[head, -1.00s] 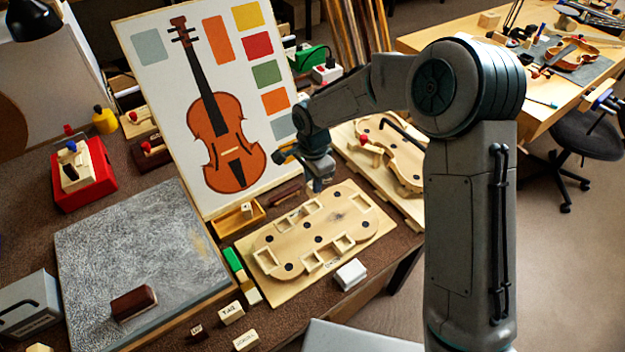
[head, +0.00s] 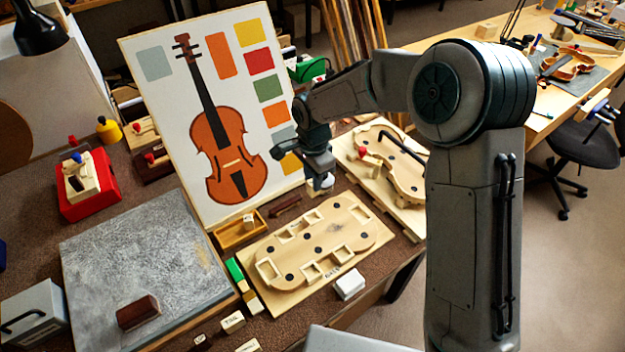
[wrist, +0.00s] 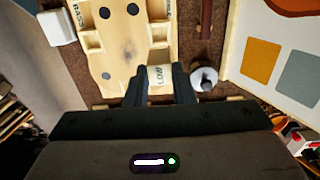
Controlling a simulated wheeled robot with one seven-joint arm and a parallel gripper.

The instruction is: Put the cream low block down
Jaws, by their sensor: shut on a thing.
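The cream low block (wrist: 160,77), lettered LOW, sits between the two dark fingers of my gripper (wrist: 160,88) in the wrist view. My gripper is shut on it. In the head view my gripper (head: 318,172) is over the far right end of the pale wooden form board (head: 345,225), and the block cannot be made out there. In the wrist view the board (wrist: 122,50) lies beyond the block, with an open pocket just past it. I cannot tell whether the block touches the board.
A grey round-topped object (wrist: 204,79) stands close beside the right finger. The violin poster (head: 215,120) leans behind. A violin-shaped wooden mould (head: 385,170) lies right of my gripper. A white block (head: 350,284) sits at the board's near edge.

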